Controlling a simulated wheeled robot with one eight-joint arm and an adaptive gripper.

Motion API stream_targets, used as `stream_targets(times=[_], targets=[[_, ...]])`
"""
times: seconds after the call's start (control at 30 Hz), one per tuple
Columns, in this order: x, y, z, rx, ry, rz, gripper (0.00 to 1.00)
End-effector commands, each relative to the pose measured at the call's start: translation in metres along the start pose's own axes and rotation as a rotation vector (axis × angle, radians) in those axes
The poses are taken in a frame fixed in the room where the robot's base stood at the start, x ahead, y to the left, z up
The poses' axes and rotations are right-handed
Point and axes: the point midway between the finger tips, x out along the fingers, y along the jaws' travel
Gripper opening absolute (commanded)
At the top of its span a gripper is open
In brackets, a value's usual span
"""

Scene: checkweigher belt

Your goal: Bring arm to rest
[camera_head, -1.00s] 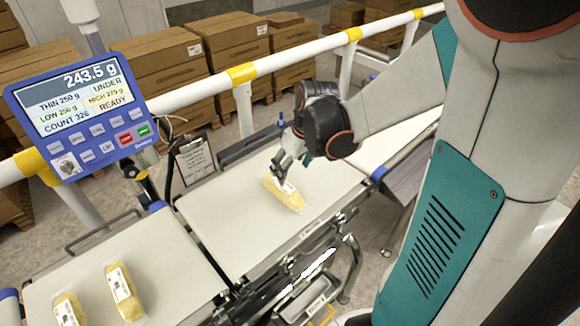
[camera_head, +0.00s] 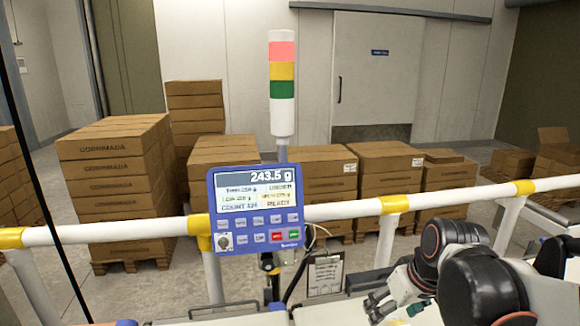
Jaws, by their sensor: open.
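My gripper (camera_head: 376,306) shows at the lower right, with its dark wrist joints and grey arm behind it reaching in from the right edge. Its fingers are apart, and I see nothing held between them. It is over the far side of the checkweigher belt, of which only a pale strip (camera_head: 235,318) shows along the bottom edge. The yellow packs cannot be made out in this view. The blue display (camera_head: 257,208) reads 243.5 g.
A white and yellow guard rail (camera_head: 345,211) crosses behind the belt. A red, yellow and green signal tower (camera_head: 282,85) rises above the display. A clipboard (camera_head: 325,276) hangs near the gripper. Stacked cartons (camera_head: 115,185) stand beyond the rail, before a grey door (camera_head: 378,75).

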Motion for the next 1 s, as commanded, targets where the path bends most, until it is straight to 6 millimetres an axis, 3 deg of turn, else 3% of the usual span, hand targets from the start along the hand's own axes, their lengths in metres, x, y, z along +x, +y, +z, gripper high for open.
stream_targets(times=[0.3, 0.6, 1.0], targets=[[-0.040, -0.025, 0.039, 0.091, 0.097, 0.066, 0.66], [-0.057, -0.036, 0.074, 0.175, 0.189, 0.110, 0.66], [-0.061, -0.038, 0.084, 0.203, 0.224, 0.121, 0.66]])
